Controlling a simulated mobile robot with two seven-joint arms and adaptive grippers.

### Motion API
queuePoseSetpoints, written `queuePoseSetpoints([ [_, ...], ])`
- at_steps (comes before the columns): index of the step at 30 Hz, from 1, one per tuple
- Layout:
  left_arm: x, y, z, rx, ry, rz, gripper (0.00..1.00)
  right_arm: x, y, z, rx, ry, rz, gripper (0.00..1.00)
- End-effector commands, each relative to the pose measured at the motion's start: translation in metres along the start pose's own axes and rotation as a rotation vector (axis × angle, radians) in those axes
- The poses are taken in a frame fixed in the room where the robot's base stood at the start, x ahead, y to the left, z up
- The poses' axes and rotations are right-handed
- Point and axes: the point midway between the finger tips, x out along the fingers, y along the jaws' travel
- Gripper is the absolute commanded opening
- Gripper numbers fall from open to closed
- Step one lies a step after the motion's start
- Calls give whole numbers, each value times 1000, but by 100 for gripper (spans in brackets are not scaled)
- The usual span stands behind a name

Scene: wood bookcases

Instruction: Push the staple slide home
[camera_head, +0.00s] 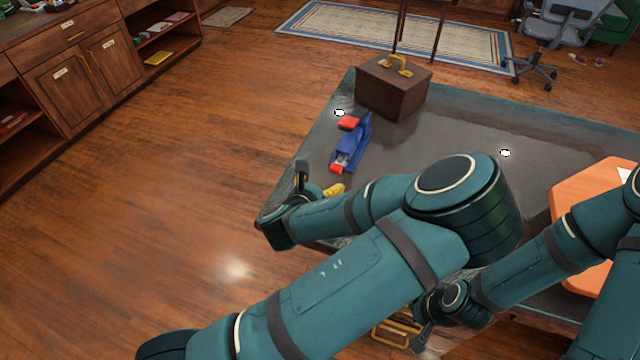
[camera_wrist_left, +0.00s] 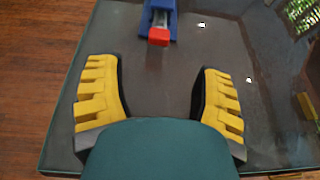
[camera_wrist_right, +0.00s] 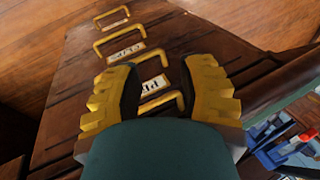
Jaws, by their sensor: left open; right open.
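A blue stapler (camera_head: 352,150) with red parts lies near the left edge of the dark table. The staple slide, with its red end (camera_head: 337,168), is at the near end and points towards my left gripper. In the left wrist view the slide's red end (camera_wrist_left: 158,38) is at top centre, with grey metal behind it; how far it sticks out is hard to tell. My left gripper (camera_head: 318,184) is open and empty, short of the red end and apart from it. My right gripper (camera_wrist_right: 160,75) is open and empty, facing a drawer front below the tabletop.
A brown box (camera_head: 393,90) with a yellow handle stands behind the stapler. An orange board (camera_head: 585,205) lies at the table's right. Drawers with yellow handles (camera_wrist_right: 120,45) fill the right wrist view. The tabletop (camera_head: 470,125) right of the stapler is clear.

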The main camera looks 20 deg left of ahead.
Motion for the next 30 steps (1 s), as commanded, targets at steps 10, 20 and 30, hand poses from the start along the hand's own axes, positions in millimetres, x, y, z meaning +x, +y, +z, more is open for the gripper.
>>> queuePoseSetpoints([
  [10,-8,2,-10,-3,-11,-1,5,-17,-6,-1,2,-2,0,39],
  [20,-47,8,-48,-1,-85,2,0,-55,-21,-2,6,-9,0,39],
  [30,-1,7,-47,-2,-95,0,0,-50,-18,0,6,-12,0,39],
])
